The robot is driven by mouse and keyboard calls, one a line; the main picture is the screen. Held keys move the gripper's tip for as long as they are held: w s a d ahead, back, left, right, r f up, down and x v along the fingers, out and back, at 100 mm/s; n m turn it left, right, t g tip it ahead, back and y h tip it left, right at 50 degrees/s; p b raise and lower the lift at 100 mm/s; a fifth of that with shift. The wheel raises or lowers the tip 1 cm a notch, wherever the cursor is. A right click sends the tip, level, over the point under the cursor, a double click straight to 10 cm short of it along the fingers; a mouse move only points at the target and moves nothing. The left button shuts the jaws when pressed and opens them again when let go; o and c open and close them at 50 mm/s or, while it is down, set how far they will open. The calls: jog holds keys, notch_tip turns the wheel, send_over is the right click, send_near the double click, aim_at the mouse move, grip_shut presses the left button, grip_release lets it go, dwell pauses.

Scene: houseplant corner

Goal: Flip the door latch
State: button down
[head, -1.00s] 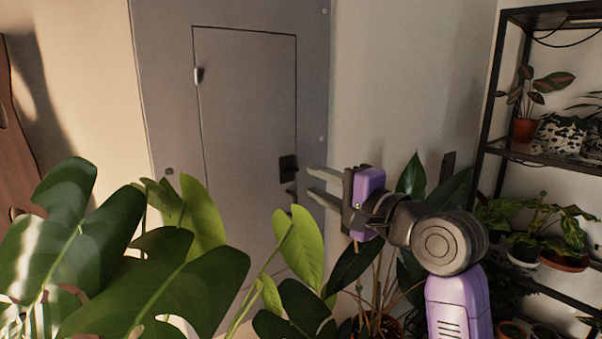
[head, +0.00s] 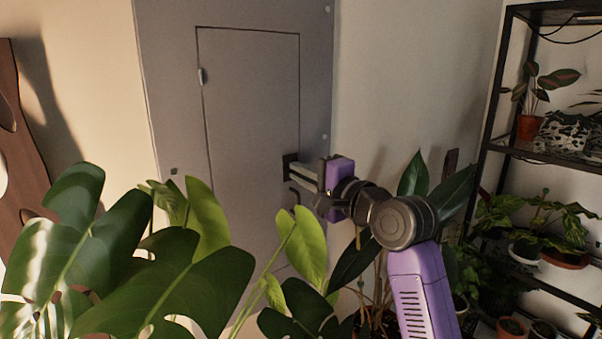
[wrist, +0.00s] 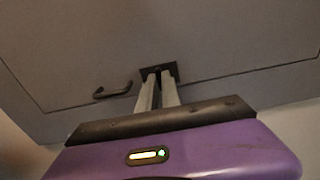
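The grey door (head: 245,110) is set flush in a grey wall panel and looks closed. The door latch (head: 287,167) has a dark plate near the door's right edge; it also shows in the wrist view (wrist: 173,69). My gripper (head: 301,170) reaches it from the right. In the wrist view its two pale fingers (wrist: 157,85) are close together with a narrow gap, their tips at the plate, seemingly closed around the latch's small dark part. The fingers mostly hide that part, so its angle cannot be told.
A dark curved handle (wrist: 112,91) sits beside the latch, close to the fingers. Large monstera leaves (head: 150,270) fill the lower left foreground, and another plant (head: 350,265) stands below my arm. A black plant shelf (head: 540,155) stands at the right.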

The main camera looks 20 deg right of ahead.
dwell(0.4)
jog(key=shift+n+b, duration=3.4)
jog(key=shift+n, duration=5.6)
jog(key=c, duration=1.5)
grip_release()
jog(key=shift+c, duration=0.2)
jog(key=shift+s, duration=0.1)
